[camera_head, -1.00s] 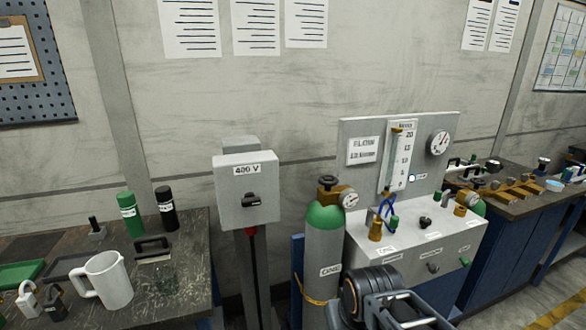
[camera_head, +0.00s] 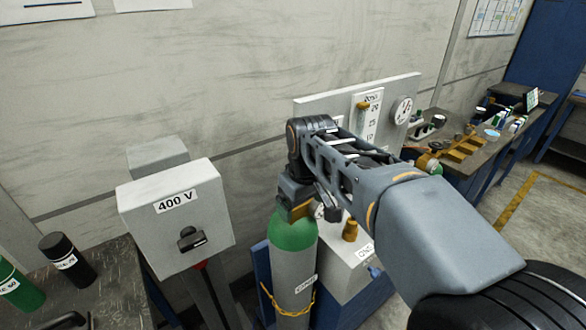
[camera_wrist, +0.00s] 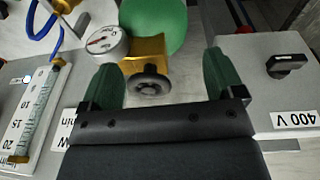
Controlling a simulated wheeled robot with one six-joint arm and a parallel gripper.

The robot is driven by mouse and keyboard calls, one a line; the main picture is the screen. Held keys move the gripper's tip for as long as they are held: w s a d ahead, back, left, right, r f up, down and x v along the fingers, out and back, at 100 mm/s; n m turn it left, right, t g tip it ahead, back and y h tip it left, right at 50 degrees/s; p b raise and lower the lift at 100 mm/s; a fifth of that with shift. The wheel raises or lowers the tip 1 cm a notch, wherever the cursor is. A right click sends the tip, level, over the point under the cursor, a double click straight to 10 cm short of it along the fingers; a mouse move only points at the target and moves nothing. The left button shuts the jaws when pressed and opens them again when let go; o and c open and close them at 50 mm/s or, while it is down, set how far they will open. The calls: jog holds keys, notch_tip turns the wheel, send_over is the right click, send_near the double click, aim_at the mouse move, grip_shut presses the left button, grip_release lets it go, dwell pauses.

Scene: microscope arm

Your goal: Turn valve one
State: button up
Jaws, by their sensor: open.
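The green-shouldered gas cylinder (camera_head: 291,240) stands in front of the panel in the head view, with my arm over its top. In the wrist view its green top (camera_wrist: 155,20) carries a brass valve body (camera_wrist: 146,50) with a dark round handwheel (camera_wrist: 149,84) and a white gauge (camera_wrist: 106,43). No valve number can be read. My gripper (camera_wrist: 160,62) is open, its green fingers on either side of the handwheel, with visible gaps. Whether the fingers reach the wheel's depth cannot be told. In the head view my gripper hides the valve.
A grey 400 V switch box (camera_head: 175,220) stands left of the cylinder. The flowmeter panel (camera_head: 330,101) and a white box (camera_head: 355,263) with brass fittings are close on the right. A yellow chain (camera_head: 288,309) loops around the cylinder. A bench with bottles is at the lower left.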

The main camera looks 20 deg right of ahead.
jog(key=shift+o, duration=1)
jog(key=w+r+n+g+p, duration=0.1)
jog(key=w+r+n+p, duration=0.2)
jog(key=w+r, duration=0.5)
notch_tip(320, 180, up, 3)
jog(key=shift+d+r+n+g+p, duration=0.15)
jog(key=shift+n+g+p, duration=0.15)
jog(key=shift+p, duration=0.25)
jog(key=f, duration=1.3)
jog(key=shift+w+f+p, duration=0.15)
jog(key=shift+w+p, duration=0.2)
jog(key=shift+c, duration=0.2)
jog(key=c, duration=0.9)
